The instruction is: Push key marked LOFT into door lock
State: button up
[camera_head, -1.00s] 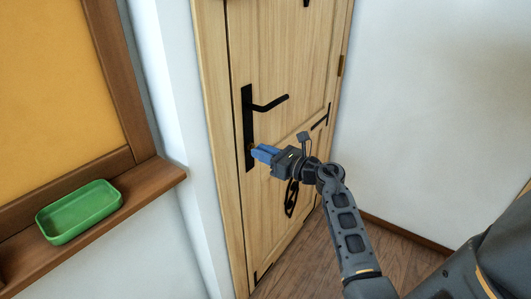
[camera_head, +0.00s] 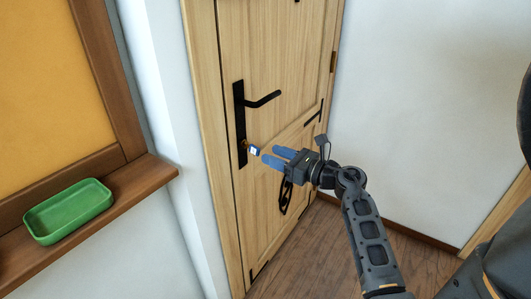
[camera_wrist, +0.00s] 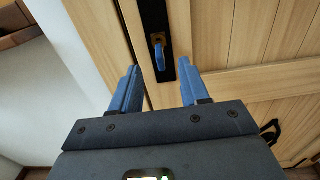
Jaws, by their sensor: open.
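The key (camera_head: 254,150) has a blue head with a pale label. It sticks out from the lower part of the black lock plate (camera_head: 239,115) on the wooden door, at the keyhole. In the wrist view the blue key head (camera_wrist: 160,58) hangs from a brass-coloured spot on the plate. I cannot read its label. My gripper (camera_head: 272,157) has blue fingers, is open and empty, and stands a little back from the key. In the wrist view the open fingers (camera_wrist: 160,88) lie on either side below the key, apart from it.
A black lever handle (camera_head: 264,100) juts out above the keyhole. A green tray (camera_head: 68,212) sits on the wooden ledge at the left. A dark hanging loop (camera_head: 286,195) is beside the door's lower part. The floor right of the door is clear.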

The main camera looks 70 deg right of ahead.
jog(key=shift+s+a, duration=0.15)
jog(key=shift+s, duration=0.4)
jog(key=c, duration=0.3)
jog(key=shift+s+p, duration=0.55)
jog(key=shift+s, duration=0.05)
jog(key=c, duration=0.4)
jog(key=shift+s+a+n, duration=0.1)
jog(key=shift+s+n, duration=0.1)
jog(key=shift+n, duration=0.2)
grip_shut()
jog(key=shift+s+a+r+n+p, duration=0.15)
jog(key=shift+s+n+p, duration=0.4)
jog(key=shift+p, duration=0.35)
